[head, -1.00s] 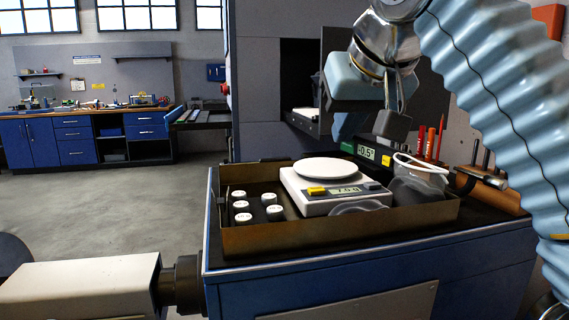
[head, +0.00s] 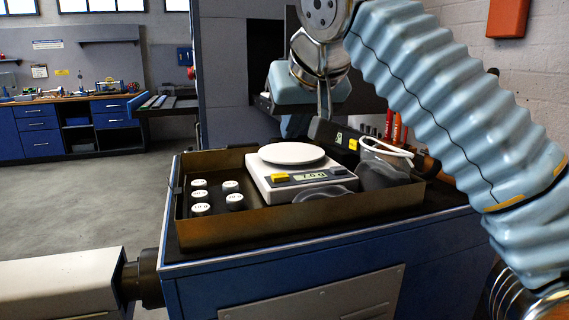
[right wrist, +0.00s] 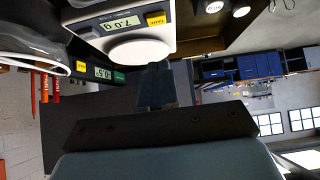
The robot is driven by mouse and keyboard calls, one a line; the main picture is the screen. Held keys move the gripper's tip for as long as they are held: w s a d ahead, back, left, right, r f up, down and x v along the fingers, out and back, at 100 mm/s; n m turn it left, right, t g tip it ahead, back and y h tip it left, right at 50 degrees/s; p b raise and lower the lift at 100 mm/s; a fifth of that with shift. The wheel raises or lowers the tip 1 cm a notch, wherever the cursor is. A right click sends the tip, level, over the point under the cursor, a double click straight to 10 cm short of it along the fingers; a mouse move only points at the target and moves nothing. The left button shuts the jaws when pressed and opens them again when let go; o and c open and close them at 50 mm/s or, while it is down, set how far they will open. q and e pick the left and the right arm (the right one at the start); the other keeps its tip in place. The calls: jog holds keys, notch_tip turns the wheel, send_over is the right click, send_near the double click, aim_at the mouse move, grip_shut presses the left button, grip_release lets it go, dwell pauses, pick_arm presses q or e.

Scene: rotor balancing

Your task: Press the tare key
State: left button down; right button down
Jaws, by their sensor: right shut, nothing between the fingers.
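The white scale (head: 320,190) stands in a brown tray, with an empty-looking round pan (head: 291,153) on top. Its display (head: 309,177) reads about 7.0 g. The yellow tare key (head: 279,178) is on its front, left of the display. The key shows upside down in the right wrist view (right wrist: 155,19), where its label is legible. My right gripper (head: 311,131) is shut and empty, above and behind the pan's right side. Its fingers (right wrist: 157,88) point toward the pan in the wrist view, apart from the key. My left gripper is out of view.
The tray's rusty rim (head: 255,222) surrounds the scale. Several white-capped weights (head: 235,201) stand left of it. A clear container (head: 385,173) with a white loop is at right. A device (head: 340,137) with its own yellow key stands behind.

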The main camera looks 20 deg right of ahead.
aim_at(279, 174)
jog(key=x, duration=0.5)
jog(key=shift+w+f, duration=0.25)
jog(key=shift+f, duration=0.1)
notch_tip(279, 174, down, 2)
jog(key=shift+s+f, duration=0.15)
jog(key=shift+f, duration=0.05)
jog(key=shift+f+b, duration=0.45)
jog(key=shift+f, duration=0.2)
